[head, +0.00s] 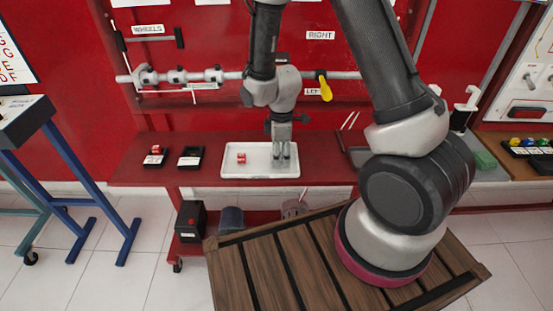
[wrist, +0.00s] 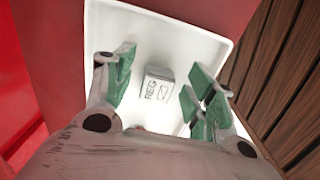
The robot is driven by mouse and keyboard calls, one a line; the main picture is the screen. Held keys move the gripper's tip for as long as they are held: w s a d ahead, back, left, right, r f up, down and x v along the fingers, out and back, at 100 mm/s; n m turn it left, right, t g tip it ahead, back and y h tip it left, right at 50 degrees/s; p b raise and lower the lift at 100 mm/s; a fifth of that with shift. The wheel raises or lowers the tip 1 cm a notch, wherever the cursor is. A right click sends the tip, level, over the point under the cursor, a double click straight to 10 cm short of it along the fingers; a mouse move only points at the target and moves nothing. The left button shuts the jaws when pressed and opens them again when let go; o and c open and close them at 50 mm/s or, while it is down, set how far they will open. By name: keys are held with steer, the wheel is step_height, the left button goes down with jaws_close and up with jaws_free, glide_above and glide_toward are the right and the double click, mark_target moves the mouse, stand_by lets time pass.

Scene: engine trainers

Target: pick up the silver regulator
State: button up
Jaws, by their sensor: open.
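The silver regulator (wrist: 158,84) is a small grey block marked "REG" on its side. It lies in the white tray (wrist: 205,40), between the fingers of my gripper (wrist: 158,92) in the wrist view. The green finger pads stand apart on either side of it, with gaps, so the jaws are open. In the head view my gripper (head: 281,158) points down over the right part of the white tray (head: 235,174). The regulator cannot be made out there, as the gripper covers that spot.
A small red block (head: 241,158) lies in the tray's left part. Two black holders (head: 154,157) (head: 190,157) stand left of the tray on the red bench (head: 130,172). A bar with a yellow handle (head: 325,88) runs behind my arm. My wooden-topped base is in front.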

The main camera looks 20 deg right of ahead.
steer(key=c, duration=1.1)
steer(key=shift+r, duration=0.15)
